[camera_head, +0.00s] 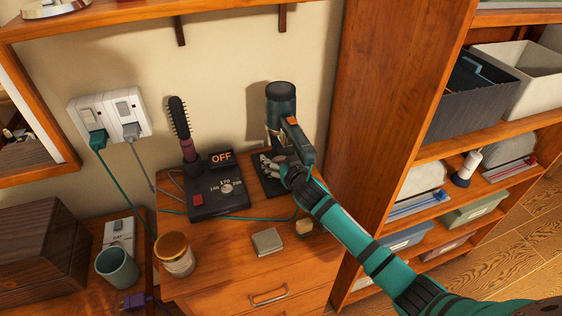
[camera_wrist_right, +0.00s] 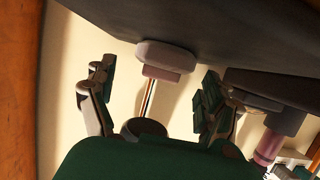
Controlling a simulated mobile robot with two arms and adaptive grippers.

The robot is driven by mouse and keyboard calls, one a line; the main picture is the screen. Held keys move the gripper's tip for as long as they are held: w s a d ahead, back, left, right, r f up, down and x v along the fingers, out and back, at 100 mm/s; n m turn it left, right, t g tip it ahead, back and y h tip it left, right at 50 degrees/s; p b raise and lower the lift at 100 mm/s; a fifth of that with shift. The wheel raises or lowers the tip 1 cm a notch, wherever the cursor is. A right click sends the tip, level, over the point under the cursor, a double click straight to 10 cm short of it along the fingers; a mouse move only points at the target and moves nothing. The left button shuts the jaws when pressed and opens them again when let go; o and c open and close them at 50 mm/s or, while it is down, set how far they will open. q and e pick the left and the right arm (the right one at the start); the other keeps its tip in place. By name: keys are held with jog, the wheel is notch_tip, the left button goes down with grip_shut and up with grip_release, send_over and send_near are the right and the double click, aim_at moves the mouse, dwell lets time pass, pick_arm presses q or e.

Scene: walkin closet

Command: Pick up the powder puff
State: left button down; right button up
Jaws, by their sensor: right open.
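My right gripper (camera_head: 276,158) reaches over the dresser from the right, beside a dark-capped cylinder (camera_head: 281,102) near the wall. In the right wrist view its fingers (camera_wrist_right: 152,100) are open and apart. Between them, farther off, show a pale rounded block (camera_wrist_right: 165,57) and a thin metallic rod, under a large dark surface; nothing is clearly gripped. I cannot tell for certain which thing is the powder puff. A small tan block (camera_head: 304,227) lies at the dresser's right edge, below my forearm, and a small grey squarish case (camera_head: 267,241) is left of it. My left gripper is out of view.
A black hot-tool station (camera_head: 218,190) marked OFF with a round brush (camera_head: 180,120) stands left of the gripper. A jar (camera_head: 174,253) and a teal mug (camera_head: 117,267) are farther left. Cables cross the dresser top (camera_head: 225,250). A wooden shelf side (camera_head: 395,80) rises close on the right.

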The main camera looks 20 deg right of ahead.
jog(key=shift+w+f, duration=0.2)
jog(key=shift+w, duration=0.35)
jog(key=shift+c, duration=0.4)
jog(key=c, duration=0.9)
jog(key=shift+c, duration=0.2)
jog(key=shift+s+r, duration=0.1)
